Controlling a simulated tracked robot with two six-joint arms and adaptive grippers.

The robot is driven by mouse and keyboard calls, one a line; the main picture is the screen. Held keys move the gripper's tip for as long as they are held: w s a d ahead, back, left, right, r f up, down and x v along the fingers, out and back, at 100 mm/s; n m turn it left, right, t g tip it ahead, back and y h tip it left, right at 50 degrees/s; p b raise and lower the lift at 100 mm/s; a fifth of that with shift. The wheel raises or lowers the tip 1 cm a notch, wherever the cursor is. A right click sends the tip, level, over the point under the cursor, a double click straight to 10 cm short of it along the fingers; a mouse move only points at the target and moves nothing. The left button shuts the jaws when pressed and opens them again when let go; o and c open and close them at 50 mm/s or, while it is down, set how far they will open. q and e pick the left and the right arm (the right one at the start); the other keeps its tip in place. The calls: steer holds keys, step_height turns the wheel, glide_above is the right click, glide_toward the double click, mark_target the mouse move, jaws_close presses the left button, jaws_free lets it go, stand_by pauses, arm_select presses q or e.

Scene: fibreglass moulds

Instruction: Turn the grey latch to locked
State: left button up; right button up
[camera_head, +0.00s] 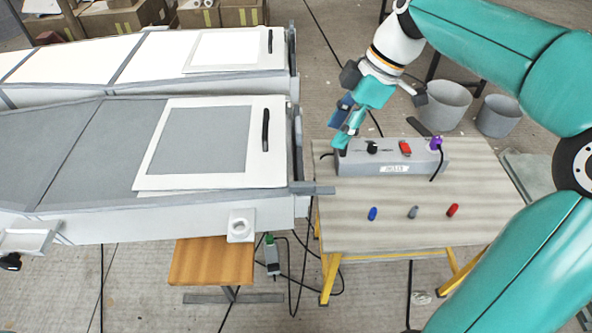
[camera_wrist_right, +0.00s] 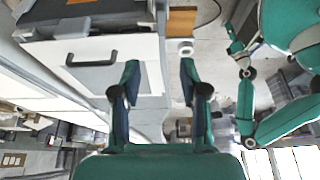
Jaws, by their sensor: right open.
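A small grey latch (camera_head: 412,212) lies or stands at the front of the wooden table (camera_head: 350,234), between a blue piece (camera_head: 373,214) and a red piece (camera_head: 452,210). Its turn position is too small to read. My right gripper (camera_head: 342,141) is open, pointing down at the left end of a grey box, well behind and left of the latch. Whether it touches the box I cannot tell. In the right wrist view my right gripper (camera_wrist_right: 158,88) has its fingers apart with nothing between them. Teal arm parts show at that view's right; whether they include my left gripper's jaws is unclear.
The grey box (camera_head: 350,167) on the table carries a black knob (camera_head: 372,147), a red switch (camera_head: 405,148) and a purple plug (camera_head: 435,144) with a black cable. Large moulds (camera_head: 80,217) stand left. Grey buckets (camera_head: 445,107) stand behind. The table's front is mostly clear.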

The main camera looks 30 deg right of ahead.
mark_target(303, 183)
steer(key=x, duration=1.6)
steer(key=shift+a+f+p, duration=0.1)
steer(key=shift+f+p, duration=0.05)
steer(key=shift+p, duration=0.25)
jaws_close()
